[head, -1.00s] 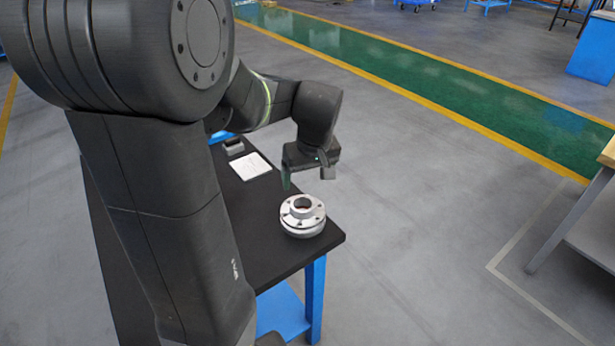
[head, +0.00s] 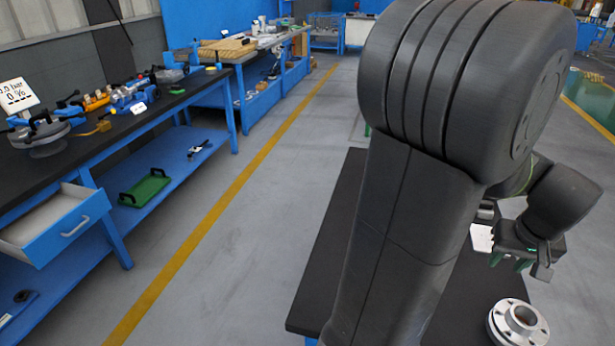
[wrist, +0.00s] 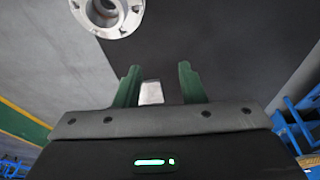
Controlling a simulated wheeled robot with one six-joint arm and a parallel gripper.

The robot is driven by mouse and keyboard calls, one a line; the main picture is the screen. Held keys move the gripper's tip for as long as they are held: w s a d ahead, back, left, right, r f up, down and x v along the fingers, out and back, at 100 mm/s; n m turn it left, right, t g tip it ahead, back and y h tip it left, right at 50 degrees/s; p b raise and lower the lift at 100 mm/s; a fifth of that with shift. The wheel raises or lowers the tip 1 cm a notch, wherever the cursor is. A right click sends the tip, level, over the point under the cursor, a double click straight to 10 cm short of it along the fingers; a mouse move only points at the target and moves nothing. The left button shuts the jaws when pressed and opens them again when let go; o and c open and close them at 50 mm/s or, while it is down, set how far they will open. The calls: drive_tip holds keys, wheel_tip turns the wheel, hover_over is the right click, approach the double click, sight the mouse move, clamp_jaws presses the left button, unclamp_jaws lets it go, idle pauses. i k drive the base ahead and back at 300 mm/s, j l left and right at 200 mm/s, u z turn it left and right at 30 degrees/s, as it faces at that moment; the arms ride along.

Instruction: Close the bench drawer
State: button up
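The bench drawer (head: 68,228) is blue-fronted with a pale inside and a light handle. It stands pulled out under the black-topped bench (head: 150,117) at the left of the head view. My gripper (head: 512,262) is at the far right of the head view, over a dark table and well away from the drawer. In the wrist view its two green fingers (wrist: 158,85) are spread apart with nothing between them; a white patch behind shows through the gap. The drawer is not seen in the wrist view.
A silver flanged part (head: 518,324) sits on the dark table (head: 340,235) near my gripper; my arm hides much of that table. A green tray (head: 146,189) lies on the bench's lower shelf. Clear grey floor with a yellow line (head: 215,200) lies between bench and table.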

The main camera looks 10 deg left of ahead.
sight(47, 217)
drive_tip(key=u, duration=1.8)
drive_tip(key=i+j+u, duration=0.15)
drive_tip(key=i+j, duration=0.15)
drive_tip(key=i+j+u, duration=0.15)
drive_tip(key=i+j, duration=0.15)
drive_tip(key=i, duration=0.25)
drive_tip(key=i+j, duration=0.25)
drive_tip(key=i, duration=0.2)
drive_tip(key=i+j, duration=0.25)
drive_tip(key=i, duration=0.15)
